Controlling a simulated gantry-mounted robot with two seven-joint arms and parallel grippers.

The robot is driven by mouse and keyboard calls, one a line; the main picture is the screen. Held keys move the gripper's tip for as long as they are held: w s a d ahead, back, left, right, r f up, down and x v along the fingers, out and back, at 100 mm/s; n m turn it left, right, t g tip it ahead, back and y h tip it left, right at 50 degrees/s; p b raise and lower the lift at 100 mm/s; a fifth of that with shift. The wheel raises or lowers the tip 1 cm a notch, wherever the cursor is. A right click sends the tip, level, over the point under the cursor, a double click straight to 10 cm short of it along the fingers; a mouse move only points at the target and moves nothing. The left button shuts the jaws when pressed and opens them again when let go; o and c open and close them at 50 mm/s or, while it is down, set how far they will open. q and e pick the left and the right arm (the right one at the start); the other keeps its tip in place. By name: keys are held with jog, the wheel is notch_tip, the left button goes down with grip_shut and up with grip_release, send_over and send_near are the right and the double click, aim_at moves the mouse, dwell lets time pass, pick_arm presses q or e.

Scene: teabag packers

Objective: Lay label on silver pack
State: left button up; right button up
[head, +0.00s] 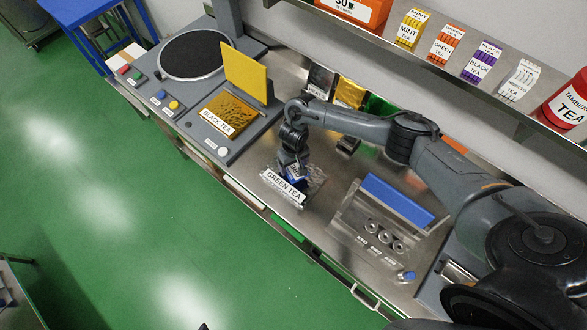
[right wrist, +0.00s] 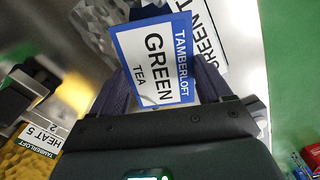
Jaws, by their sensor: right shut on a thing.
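My right gripper (head: 296,171) is shut on a white label with a blue border (right wrist: 160,60), which reads "TAMBERLOFT GREEN TEA". In the head view the label (head: 296,174) is small and partly covered by the fingers. A crinkled silver pack (head: 314,180) lies on the steel bench under the gripper. A white "GREEN TEA" card (head: 283,187) is at its front edge. In the right wrist view the silver pack (right wrist: 93,18) shows behind the label, and the card (right wrist: 207,40) is partly hidden by it. Whether label and pack touch, I cannot tell. My left gripper is out of view.
A sealing station with a raised yellow plate (head: 246,70) and a gold "BLACK TEA" pack (head: 229,112) stands left. A steel fixture with a blue bar (head: 398,200) stands right. Gold and green packs (head: 350,92) are behind my arm. A shelf (head: 430,66) runs along the back.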

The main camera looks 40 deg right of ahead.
aim_at(294, 167)
notch_tip(294, 167, down, 4)
jog(key=shift+r, duration=0.15)
jog(key=shift+f+b, duration=0.3)
jog(key=shift+f, duration=0.2)
